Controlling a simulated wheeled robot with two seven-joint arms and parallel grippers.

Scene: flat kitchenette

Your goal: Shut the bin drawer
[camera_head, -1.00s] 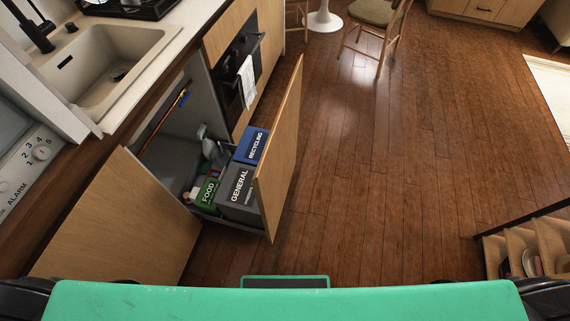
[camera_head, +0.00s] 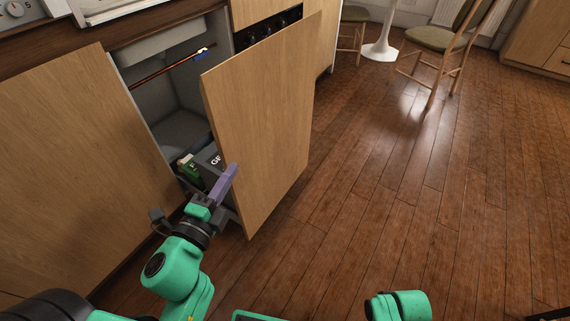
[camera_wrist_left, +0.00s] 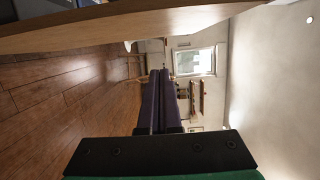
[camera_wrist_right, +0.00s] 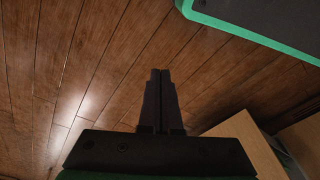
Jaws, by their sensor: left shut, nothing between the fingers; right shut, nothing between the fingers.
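The bin drawer's wooden front (camera_head: 262,120) stands out from the cabinet, so the drawer is open. Behind it I see part of a dark grey bin (camera_head: 209,157) and a green bin (camera_head: 190,170); the rest is hidden by the front and my arm. My left gripper (camera_head: 231,172) is shut and empty, at the near left edge of the drawer front; I cannot tell if it touches. The left wrist view shows its closed fingers (camera_wrist_left: 160,100) with a wooden panel above. My right gripper's fingers (camera_wrist_right: 160,98) are shut and empty over the floor.
A wooden cabinet door (camera_head: 80,160) stands to the left of the drawer opening. A dark oven panel (camera_head: 268,25) is behind the drawer. Chairs (camera_head: 445,50) and a white table base (camera_head: 381,45) stand at the back. The wooden floor (camera_head: 430,180) to the right is clear.

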